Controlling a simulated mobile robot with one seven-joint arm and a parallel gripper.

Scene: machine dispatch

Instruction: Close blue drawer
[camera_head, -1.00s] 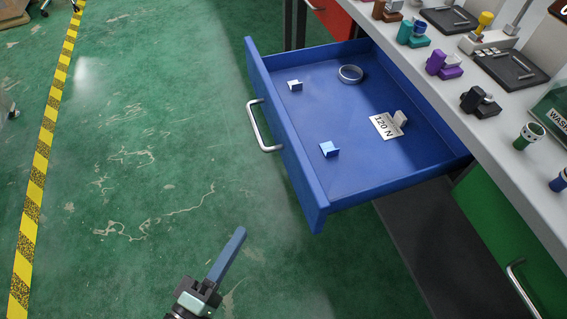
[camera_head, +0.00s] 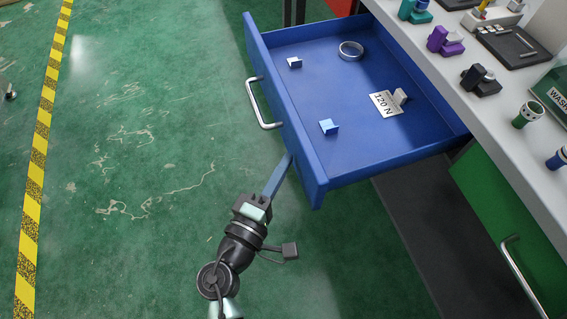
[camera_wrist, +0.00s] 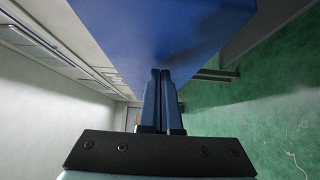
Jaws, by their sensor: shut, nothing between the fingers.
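The blue drawer (camera_head: 306,150) stands pulled out from under the workbench, with its silver handle (camera_head: 261,104) on the front panel. Inside it are a metal ring, small blocks and a card reading 120 N. My gripper (camera_head: 288,158) is shut and empty, its blue fingers at the lower part of the drawer front, to the right of and below the handle. In the wrist view the closed fingers (camera_wrist: 160,75) point at the blue drawer surface (camera_wrist: 150,35). I cannot tell whether the tips touch it.
The workbench top (camera_head: 470,100) holds several coloured parts and dark trays. A green drawer (camera_head: 500,215) with a silver handle sits below it at the right. The green floor (camera_head: 140,180) to the left is clear, with yellow-black tape (camera_head: 38,150) at the far left.

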